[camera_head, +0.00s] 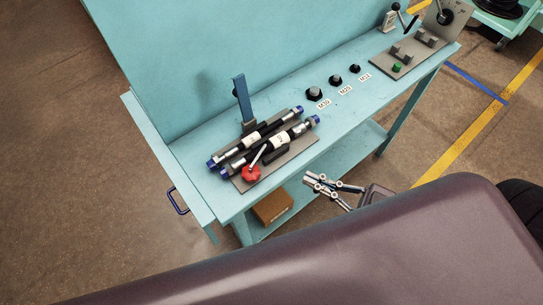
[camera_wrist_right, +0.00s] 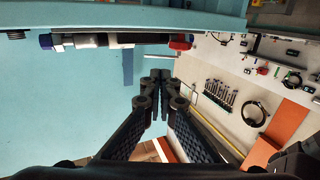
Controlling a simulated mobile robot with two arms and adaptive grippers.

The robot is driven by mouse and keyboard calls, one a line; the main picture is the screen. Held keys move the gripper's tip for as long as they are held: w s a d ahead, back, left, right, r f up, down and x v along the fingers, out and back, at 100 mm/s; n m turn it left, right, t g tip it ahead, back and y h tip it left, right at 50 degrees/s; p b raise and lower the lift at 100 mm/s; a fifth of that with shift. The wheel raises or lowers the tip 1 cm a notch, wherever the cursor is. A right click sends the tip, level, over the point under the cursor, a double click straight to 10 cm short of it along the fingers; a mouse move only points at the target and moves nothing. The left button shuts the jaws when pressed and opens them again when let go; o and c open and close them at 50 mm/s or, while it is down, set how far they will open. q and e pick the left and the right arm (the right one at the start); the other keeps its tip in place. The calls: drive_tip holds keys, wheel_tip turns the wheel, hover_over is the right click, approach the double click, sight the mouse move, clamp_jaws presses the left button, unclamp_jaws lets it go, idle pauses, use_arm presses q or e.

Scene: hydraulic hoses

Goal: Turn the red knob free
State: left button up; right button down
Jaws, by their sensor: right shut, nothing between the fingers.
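The red knob (camera_head: 251,174) sits at the near left end of a grey plate (camera_head: 300,146) on the turquoise workbench, with a silver lever beside it. Two dark hoses (camera_head: 262,140) with blue end caps lie side by side there. In the right wrist view the red knob (camera_wrist_right: 181,43) shows near the top, at the end of a hose (camera_wrist_right: 110,40). My right gripper (camera_head: 308,179) is in front of the bench's near edge, right of the knob and apart from it. Its fingers (camera_wrist_right: 158,75) are closed together and empty. My left gripper is not in view.
An upright blue bracket (camera_head: 242,98) stands behind the hoses. Black fittings labelled M39, M25 and M21 (camera_head: 314,94) stand further along the bench. A grey panel with a green button (camera_head: 397,68) is at the far right. A cardboard box (camera_head: 273,207) lies on the lower shelf.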

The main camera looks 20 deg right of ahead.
sight(251, 173)
drive_tip(key=p+x, duration=0.1)
drive_tip(key=x, duration=0.8)
drive_tip(key=shift+w+a+r, duration=0.1)
drive_tip(key=shift+w+a, duration=0.1)
drive_tip(key=shift+w, duration=0.1)
drive_tip(key=shift+x, duration=0.75)
drive_tip(key=shift+a, duration=0.1)
